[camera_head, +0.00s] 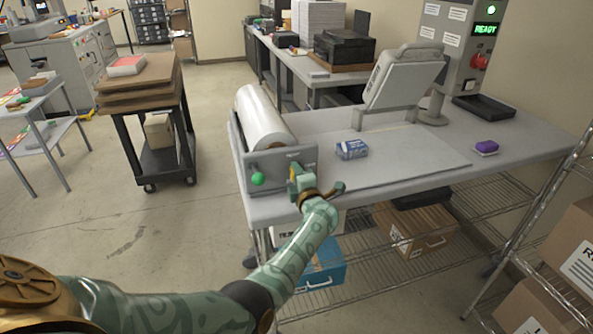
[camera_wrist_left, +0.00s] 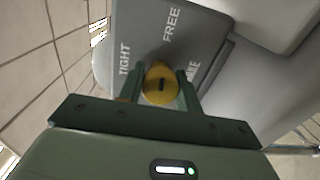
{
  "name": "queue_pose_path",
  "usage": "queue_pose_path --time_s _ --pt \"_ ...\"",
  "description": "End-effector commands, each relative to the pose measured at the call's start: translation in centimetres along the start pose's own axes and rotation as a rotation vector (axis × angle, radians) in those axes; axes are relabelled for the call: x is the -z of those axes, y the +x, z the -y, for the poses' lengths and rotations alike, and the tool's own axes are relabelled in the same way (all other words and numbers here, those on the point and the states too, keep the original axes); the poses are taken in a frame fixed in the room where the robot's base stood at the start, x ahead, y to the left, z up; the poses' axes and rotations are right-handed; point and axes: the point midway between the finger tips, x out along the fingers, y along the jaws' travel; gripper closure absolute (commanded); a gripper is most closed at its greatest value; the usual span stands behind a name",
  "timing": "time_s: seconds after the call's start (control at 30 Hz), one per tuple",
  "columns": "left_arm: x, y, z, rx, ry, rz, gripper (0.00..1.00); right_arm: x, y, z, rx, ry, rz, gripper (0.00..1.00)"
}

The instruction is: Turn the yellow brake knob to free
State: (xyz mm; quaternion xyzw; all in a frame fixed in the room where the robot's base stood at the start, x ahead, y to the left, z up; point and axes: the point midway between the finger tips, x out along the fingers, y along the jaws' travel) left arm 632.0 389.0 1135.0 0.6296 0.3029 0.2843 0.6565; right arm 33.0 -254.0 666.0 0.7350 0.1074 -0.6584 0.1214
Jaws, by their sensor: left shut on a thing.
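The yellow brake knob (camera_wrist_left: 160,82) sits on the grey brake panel (camera_wrist_left: 200,42), between the two fingers of my left gripper (camera_wrist_left: 160,94). The fingers are shut on its sides. The knob face has a short dark mark, and I cannot tell which label it points to. In the left wrist view, TIGHT is printed left of the knob and FREE above it. The BRAKE label is partly hidden by a finger. In the head view my left gripper (camera_head: 300,180) is at the front panel of the film roll holder, and the knob is mostly hidden. My right gripper is not in view.
A green button (camera_head: 258,179) is on the panel left of my gripper. The film roll (camera_head: 262,117) lies behind it. A small blue box (camera_head: 352,149) and a purple item (camera_head: 486,147) lie on the bench (camera_head: 420,150). A cart (camera_head: 160,158) stands at left.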

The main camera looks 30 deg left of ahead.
Motion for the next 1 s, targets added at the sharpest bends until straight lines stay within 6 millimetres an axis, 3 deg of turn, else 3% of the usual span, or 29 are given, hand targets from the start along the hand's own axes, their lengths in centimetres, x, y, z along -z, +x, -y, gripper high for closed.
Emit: queue_pose_path --time_s 0.37,0.93,0.97,1.0 --pt "0.00 -0.12 0.27 0.007 0.169 -0.006 0.89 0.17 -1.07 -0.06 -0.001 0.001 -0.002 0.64" --pt "0.06 -0.12 0.42 0.008 0.198 -0.008 0.89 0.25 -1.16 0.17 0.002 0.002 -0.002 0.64" --pt "0.06 -0.12 0.42 0.008 0.198 -0.008 0.60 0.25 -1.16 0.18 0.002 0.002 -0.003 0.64" --pt "0.05 -0.12 0.40 0.008 0.198 -0.008 0.49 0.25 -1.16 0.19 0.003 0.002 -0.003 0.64"
